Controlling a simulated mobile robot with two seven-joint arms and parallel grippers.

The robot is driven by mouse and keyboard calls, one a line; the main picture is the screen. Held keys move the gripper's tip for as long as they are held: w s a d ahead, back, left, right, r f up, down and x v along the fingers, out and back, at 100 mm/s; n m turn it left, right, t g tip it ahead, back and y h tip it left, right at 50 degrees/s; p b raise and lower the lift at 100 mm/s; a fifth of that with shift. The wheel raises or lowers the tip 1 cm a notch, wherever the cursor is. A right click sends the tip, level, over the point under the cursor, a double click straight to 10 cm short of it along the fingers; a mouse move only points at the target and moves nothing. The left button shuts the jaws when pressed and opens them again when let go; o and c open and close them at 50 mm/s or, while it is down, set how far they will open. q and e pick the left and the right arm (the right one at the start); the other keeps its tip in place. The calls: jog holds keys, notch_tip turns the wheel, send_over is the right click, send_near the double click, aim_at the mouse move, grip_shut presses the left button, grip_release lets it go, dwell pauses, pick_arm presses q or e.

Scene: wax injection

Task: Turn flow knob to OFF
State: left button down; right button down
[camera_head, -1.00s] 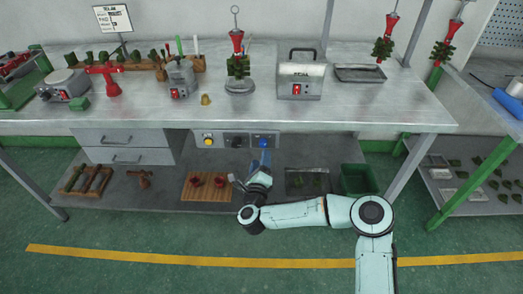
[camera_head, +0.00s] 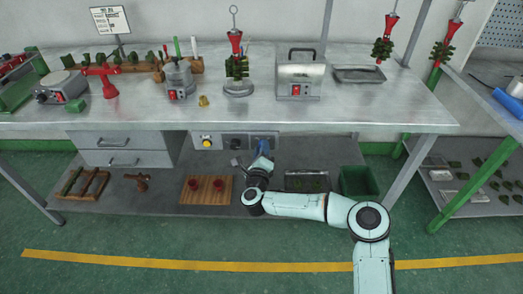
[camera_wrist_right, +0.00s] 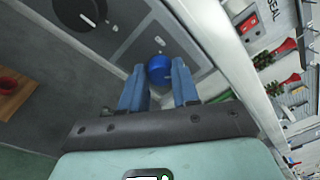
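A panel under the workbench carries a yellow knob (camera_head: 207,142), a black knob (camera_head: 236,144) and a blue knob (camera_wrist_right: 159,69). I cannot read which label belongs to which knob. My right gripper (camera_head: 263,147) is at the blue knob and mostly covers it in the head view. In the right wrist view, the right gripper (camera_wrist_right: 159,80) is open, with one blue finger on each side of the blue knob. The knob sits between the fingertips; I cannot tell if they touch it. My left gripper is not in view.
The workbench top (camera_head: 330,115) overhangs the panel closely. In the right wrist view the black knob (camera_wrist_right: 92,11) is to the left of the blue one. On the lower shelf are a wooden board (camera_head: 206,198), a dark tray (camera_head: 307,184) and a green bin (camera_head: 358,182).

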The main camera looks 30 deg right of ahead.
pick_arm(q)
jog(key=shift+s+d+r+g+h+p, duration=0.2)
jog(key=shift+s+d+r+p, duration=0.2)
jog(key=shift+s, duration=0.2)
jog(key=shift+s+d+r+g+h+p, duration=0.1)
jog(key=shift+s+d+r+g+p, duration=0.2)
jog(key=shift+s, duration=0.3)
pick_arm(e)
jog(key=shift+s+d+f+n+t+y, duration=0.1)
jog(key=shift+n+t, duration=0.15)
jog(key=shift+n, duration=2.9)
jog(key=shift+w+d+f+n+t+y, duration=0.1)
jog(key=shift+n+t, duration=0.2)
jog(key=shift+n, duration=2.8)
jog(key=shift+s+n+t+y, duration=0.1)
jog(key=shift+n+t, duration=0.15)
jog(key=shift+n, duration=2.9)
jog(key=c, duration=0.8)
grip_release()
